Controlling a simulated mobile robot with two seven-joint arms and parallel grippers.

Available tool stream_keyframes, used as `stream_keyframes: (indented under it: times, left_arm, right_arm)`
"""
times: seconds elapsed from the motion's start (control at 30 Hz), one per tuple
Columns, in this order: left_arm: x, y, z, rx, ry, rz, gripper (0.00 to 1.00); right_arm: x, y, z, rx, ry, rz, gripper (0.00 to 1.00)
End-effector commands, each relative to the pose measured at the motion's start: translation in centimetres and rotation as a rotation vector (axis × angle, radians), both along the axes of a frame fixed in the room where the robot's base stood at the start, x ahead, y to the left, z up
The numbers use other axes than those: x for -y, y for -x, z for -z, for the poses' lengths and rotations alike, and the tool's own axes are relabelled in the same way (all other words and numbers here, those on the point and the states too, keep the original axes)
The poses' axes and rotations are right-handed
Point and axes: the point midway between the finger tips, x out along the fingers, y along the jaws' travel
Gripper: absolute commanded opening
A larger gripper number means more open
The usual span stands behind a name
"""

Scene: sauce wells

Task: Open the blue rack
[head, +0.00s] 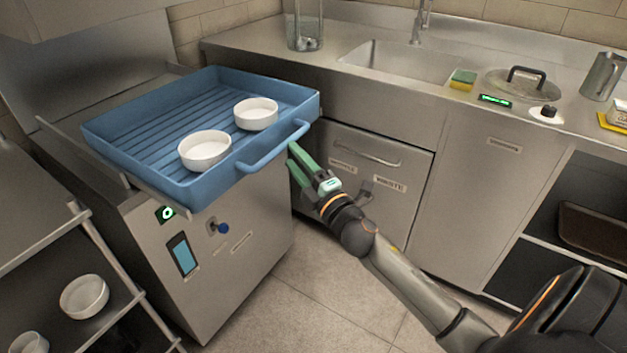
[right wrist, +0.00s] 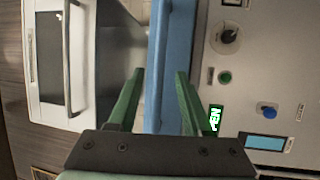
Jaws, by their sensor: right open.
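The blue rack (head: 140,145) is a shallow ribbed tray on top of a steel machine, with its front edge jutting past the machine's front. Its blue handle (head: 273,152) is a bar along the front. Two white bowls stand in it, one near the front (head: 204,150) and one further right (head: 256,113). My right gripper (head: 293,152) is open, just below the handle's right end. In the right wrist view the blue bar (right wrist: 154,60) runs between the two open green fingers (right wrist: 160,76), with gaps visible. My left gripper is out of view.
The steel machine (head: 235,275) below has a small screen, a blue knob and a lit green display (right wrist: 215,118). A waste cabinet (head: 375,185) and sink counter stand close on the right. A shelf with white bowls (head: 84,297) is at lower left. The floor (head: 310,300) in front is clear.

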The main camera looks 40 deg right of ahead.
Motion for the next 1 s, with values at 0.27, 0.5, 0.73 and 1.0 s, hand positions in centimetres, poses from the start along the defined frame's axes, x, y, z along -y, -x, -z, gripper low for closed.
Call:
stream_keyframes:
  times: [0.27, 0.5, 0.73, 1.0]
  left_arm:
    - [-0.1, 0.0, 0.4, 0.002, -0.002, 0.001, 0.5]
    - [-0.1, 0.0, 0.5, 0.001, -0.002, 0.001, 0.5]
    - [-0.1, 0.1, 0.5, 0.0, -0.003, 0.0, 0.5]
    - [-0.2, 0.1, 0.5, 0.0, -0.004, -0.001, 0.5]
  right_arm:
    - [0.0, 4.8, 1.0, -0.002, -0.001, 0.001, 0.5]
    - [-0.1, 7.1, 1.3, 0.0, -0.001, 0.0, 0.5]
    - [0.0, 7.5, 1.3, 0.001, 0.001, 0.0, 0.5]
    - [0.0, 7.4, 1.3, 0.001, 0.001, 0.0, 0.5]
